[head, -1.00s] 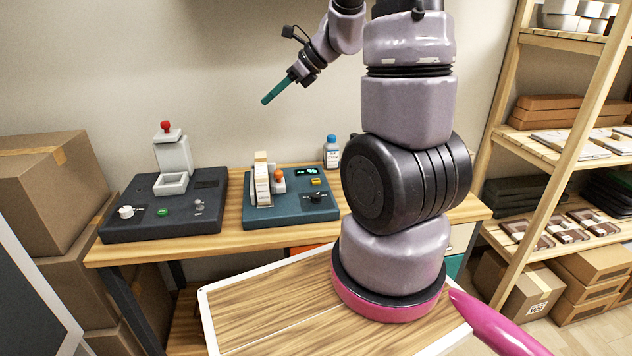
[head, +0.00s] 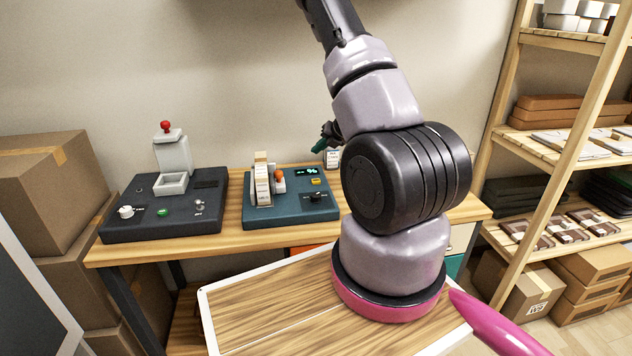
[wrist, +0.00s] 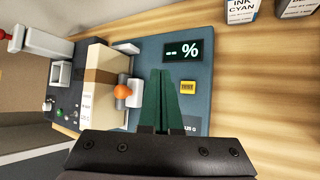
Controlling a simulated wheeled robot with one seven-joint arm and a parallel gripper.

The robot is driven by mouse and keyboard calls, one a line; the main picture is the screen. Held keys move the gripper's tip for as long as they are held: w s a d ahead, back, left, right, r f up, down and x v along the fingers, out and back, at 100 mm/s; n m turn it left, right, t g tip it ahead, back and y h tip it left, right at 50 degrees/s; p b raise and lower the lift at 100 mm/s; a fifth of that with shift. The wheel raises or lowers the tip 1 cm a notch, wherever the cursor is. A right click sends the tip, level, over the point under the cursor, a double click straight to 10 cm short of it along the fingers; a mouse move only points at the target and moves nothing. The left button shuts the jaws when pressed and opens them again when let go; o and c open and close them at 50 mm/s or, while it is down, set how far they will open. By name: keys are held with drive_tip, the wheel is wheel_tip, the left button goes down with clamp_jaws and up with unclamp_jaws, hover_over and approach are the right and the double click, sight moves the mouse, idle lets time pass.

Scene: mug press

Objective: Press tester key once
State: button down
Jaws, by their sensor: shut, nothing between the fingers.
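The tester is a blue-teal unit (head: 275,218) on the wooden bench, with a small dark display (head: 307,172) showing green characters. In the wrist view the display (wrist: 190,51) reads "-- %". A yellow key (wrist: 187,87) sits beside the display; it also shows in the head view (head: 316,182). A tan and white carton (head: 262,184) stands on the tester, next to an orange knob (wrist: 123,91). My gripper (wrist: 162,72) is shut and empty, its green fingers over the tester, between the orange knob and the yellow key. In the head view the gripper (head: 322,143) is partly hidden by my arm.
A dark unit (head: 140,225) with a white block, red ball and green button stands left of the tester. Ink bottles (wrist: 242,8) stand on the bench near the display side. Bare bench wood (wrist: 265,75) lies beyond the tester's edge. Shelving (head: 560,150) stands at right.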

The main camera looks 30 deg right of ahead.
sight(318, 181)
drive_tip(key=shift+f, duration=4.4)
drive_tip(key=shift+f, duration=0.4)
drive_tip(key=shift+f, duration=0.45)
drive_tip(key=shift+r, duration=0.9)
